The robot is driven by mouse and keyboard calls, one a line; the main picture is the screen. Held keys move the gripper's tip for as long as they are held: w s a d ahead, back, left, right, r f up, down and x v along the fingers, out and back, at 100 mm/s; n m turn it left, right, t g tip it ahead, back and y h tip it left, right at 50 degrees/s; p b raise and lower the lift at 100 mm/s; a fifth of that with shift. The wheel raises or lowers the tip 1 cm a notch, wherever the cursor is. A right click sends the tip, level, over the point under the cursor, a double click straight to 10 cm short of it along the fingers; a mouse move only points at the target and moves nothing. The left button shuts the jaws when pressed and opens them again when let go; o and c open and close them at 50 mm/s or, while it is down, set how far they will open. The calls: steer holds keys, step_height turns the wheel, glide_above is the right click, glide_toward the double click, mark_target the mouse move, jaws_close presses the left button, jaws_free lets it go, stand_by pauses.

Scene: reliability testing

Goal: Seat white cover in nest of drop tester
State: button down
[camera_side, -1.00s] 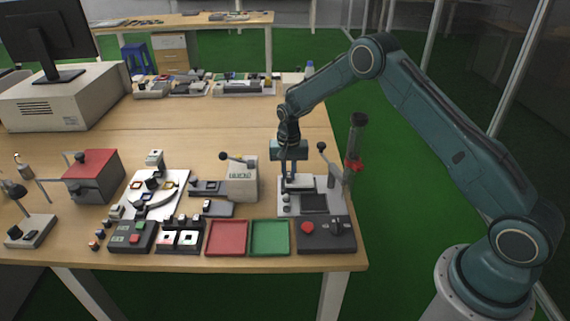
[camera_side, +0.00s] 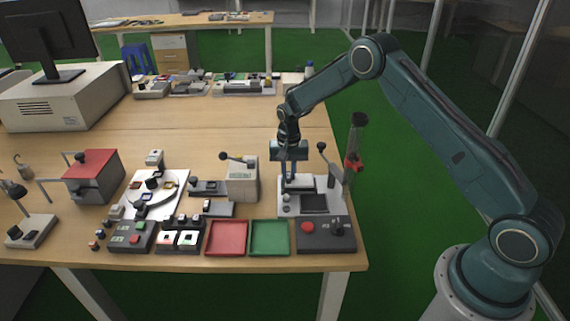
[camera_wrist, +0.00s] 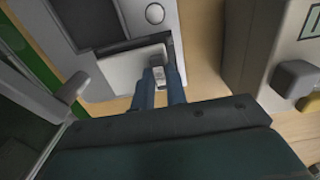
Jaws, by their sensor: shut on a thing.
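The drop tester (camera_side: 335,207) is a light base plate with a dark square recess (camera_side: 314,203), near the right end of the bench. My gripper (camera_side: 291,181) points down over the back left part of this base. A pale flat plate (camera_wrist: 125,70) lies beside the fingertips, next to a dark area of the tester. I cannot tell whether the cover touches the nest.
A lever (camera_side: 322,148) and a post with a red part (camera_side: 353,162) stand close right of my gripper. A pale box with a lever (camera_side: 242,180) stands left. Red (camera_side: 227,238) and green (camera_side: 270,238) trays and a control box (camera_side: 326,236) lie in front.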

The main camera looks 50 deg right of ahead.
mark_target(289, 175)
steer(key=shift+f, duration=0.55)
stand_by(1.0)
steer(key=c, duration=1.3)
jaws_free()
steer(key=shift+c, duration=0.2)
steer(key=shift+r, duration=0.2)
steer(key=shift+r, duration=2.85)
steer(key=shift+r, duration=0.1)
